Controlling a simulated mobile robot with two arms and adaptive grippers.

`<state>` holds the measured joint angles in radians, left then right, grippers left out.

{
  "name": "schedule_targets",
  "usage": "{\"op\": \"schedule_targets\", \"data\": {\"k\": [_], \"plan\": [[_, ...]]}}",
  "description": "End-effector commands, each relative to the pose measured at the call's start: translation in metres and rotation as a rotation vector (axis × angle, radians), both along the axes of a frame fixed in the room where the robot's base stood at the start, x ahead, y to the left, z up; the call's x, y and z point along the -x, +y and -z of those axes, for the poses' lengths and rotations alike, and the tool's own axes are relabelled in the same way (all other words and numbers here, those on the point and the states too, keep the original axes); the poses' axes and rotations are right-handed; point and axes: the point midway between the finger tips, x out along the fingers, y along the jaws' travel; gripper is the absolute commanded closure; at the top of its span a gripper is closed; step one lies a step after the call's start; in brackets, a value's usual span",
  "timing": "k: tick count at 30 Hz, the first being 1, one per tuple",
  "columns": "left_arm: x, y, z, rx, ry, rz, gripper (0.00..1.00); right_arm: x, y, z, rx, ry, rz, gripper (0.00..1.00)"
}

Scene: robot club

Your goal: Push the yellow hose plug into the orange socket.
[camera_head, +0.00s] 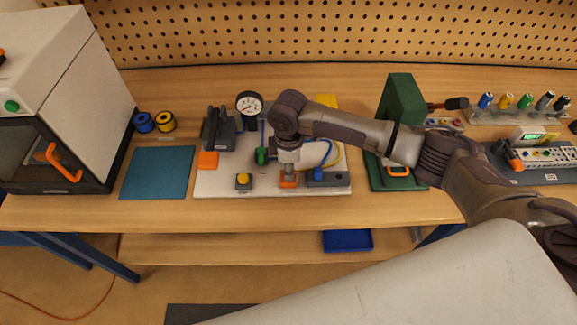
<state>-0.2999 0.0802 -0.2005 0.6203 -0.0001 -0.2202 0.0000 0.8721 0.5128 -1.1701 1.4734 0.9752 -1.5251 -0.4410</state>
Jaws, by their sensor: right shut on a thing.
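My right gripper (289,171) points down over the front middle of the white board (215,186). It is shut, with its fingertips at a small orange piece that looks like the orange socket (288,182). The yellow hose (338,158) loops out from behind my right arm, just right of the gripper. The yellow plug itself is hidden by the gripper, so I cannot tell how far it sits in the socket. My left gripper is not in view.
A dark block with a blue fitting (318,174) is close on the right. A yellow button (243,178), a green knob (262,156) and a gauge (249,105) are to the left and behind. A green press (402,103) stands right. A teal mat (158,172) is clear.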

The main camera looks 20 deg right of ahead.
Motion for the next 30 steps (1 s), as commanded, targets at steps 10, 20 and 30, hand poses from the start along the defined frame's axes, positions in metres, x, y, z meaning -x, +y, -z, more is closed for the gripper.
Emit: {"op": "schedule_targets", "data": {"k": [10, 20, 30], "plan": [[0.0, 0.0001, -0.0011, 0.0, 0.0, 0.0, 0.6, 0.0, 0.0002, 0.0003, 0.0, 0.0, 0.0, 1.0], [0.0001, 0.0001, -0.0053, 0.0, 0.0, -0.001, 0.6, -0.0001, 0.0003, 0.0041, 0.0, 0.001, 0.0, 1.0], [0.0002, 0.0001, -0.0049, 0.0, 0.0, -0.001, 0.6, -0.0002, 0.0003, 0.0041, 0.0, 0.0, 0.0, 0.59]]}}
